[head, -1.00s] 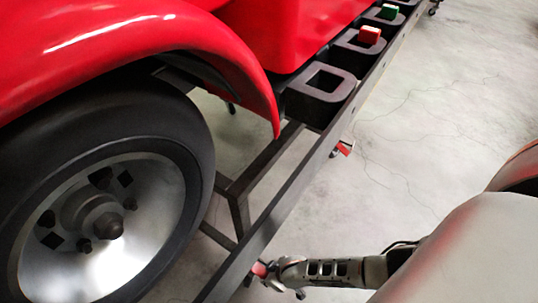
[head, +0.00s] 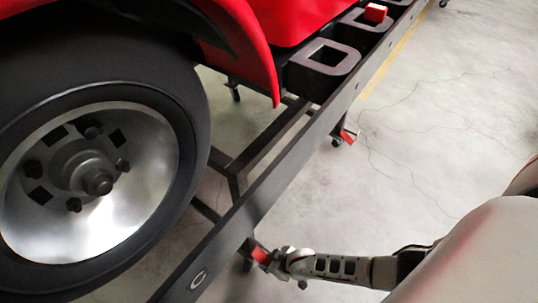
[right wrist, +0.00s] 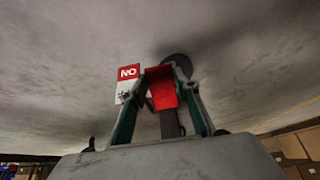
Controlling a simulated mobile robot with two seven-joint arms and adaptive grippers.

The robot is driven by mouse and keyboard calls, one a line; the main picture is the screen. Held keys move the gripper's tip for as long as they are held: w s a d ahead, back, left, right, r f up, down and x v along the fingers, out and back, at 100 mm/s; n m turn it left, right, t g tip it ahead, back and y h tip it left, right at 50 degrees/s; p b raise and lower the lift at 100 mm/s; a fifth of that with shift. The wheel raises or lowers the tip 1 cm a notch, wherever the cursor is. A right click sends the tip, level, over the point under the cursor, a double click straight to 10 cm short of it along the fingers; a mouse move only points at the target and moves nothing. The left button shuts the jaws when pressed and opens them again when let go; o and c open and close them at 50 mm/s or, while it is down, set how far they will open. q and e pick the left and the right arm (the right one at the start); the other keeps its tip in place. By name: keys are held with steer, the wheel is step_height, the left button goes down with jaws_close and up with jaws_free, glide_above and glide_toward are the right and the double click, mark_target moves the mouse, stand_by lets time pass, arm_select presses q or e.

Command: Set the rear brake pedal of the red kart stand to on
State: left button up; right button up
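The red kart (head: 305,20) sits on a long black stand (head: 270,185). Low on its near side is a red brake pedal (head: 261,255), with my right gripper (head: 272,257) close at it. In the right wrist view the red pedal (right wrist: 161,88) shows between the two spread fingers of my right gripper (right wrist: 162,92). I cannot tell whether the fingers touch it. A red and white label (right wrist: 128,75) with upside-down lettering is left of the pedal. Another red pedal (head: 348,137) is farther along the stand. My left gripper is out of view.
A large kart wheel (head: 97,180) fills the left. Black brackets (head: 325,72) line the stand's top, and a red block (head: 375,12) sits on one. Several casters stand below the frame. The pale floor (head: 430,120) to the right is clear. Boxes (right wrist: 300,145) show in the right wrist view.

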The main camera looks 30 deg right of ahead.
steer(key=o, duration=0.4)
steer(key=shift+f, duration=0.1)
steer(key=shift+c, duration=0.2)
steer(key=shift+s+d+r, duration=0.1)
steer(key=shift+s+r, duration=0.25)
steer(key=shift+r, duration=0.25)
steer(key=v, duration=1)
steer(key=shift+r, duration=0.3)
steer(key=shift+s, duration=0.15)
